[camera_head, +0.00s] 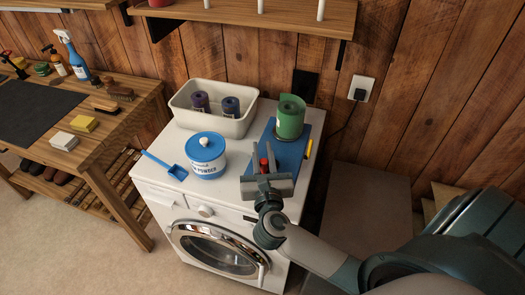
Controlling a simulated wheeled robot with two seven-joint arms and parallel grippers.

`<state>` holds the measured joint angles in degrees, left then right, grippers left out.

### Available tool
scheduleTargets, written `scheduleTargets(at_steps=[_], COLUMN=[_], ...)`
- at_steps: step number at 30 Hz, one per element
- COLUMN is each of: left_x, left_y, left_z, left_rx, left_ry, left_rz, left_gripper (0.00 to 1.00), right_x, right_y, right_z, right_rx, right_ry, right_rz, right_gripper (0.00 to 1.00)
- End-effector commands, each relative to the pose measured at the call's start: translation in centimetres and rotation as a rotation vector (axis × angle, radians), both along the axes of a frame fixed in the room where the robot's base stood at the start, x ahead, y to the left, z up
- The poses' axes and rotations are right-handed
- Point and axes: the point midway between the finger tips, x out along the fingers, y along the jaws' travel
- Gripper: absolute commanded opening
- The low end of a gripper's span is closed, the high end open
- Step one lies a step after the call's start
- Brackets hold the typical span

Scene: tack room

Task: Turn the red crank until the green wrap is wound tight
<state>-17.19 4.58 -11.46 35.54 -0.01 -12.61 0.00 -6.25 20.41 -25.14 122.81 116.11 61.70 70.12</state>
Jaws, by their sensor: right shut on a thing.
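The green wrap (290,117) is a thick upright roll at the back of a blue board (288,154) on top of the white washing machine. The red crank (264,164) shows as a small red piece at the front left of the board, between my right gripper's fingers. My right gripper (263,161) is shut on it, reaching in from the lower right. The gripper hides most of the crank and its link to the board. My left gripper is not in view.
A white bin (214,130) with two dark rolls stands behind. A blue-lidded powder tub (206,168) and blue scoop (166,166) sit left of the board. A yellow marker (308,149) lies at its right edge. A wooden bench (110,134) stands left.

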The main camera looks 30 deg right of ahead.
Motion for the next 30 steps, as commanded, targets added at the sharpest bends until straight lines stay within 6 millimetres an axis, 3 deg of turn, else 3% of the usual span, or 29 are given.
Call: scheduleTargets(at_steps=[18, 30], left_x=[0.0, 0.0], left_y=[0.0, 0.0], left_z=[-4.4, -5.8], left_rx=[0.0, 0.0], left_ry=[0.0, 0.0], left_rz=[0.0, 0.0], left_gripper=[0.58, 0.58], right_x=[1.0, 1.1], right_y=[-1.0, -1.5], right_z=[-0.4, 0.0], right_rx=[0.004, -0.002], right_ry=[-0.003, -0.003], right_rz=[-0.428, -0.542], right_gripper=[0.0, 0.0])
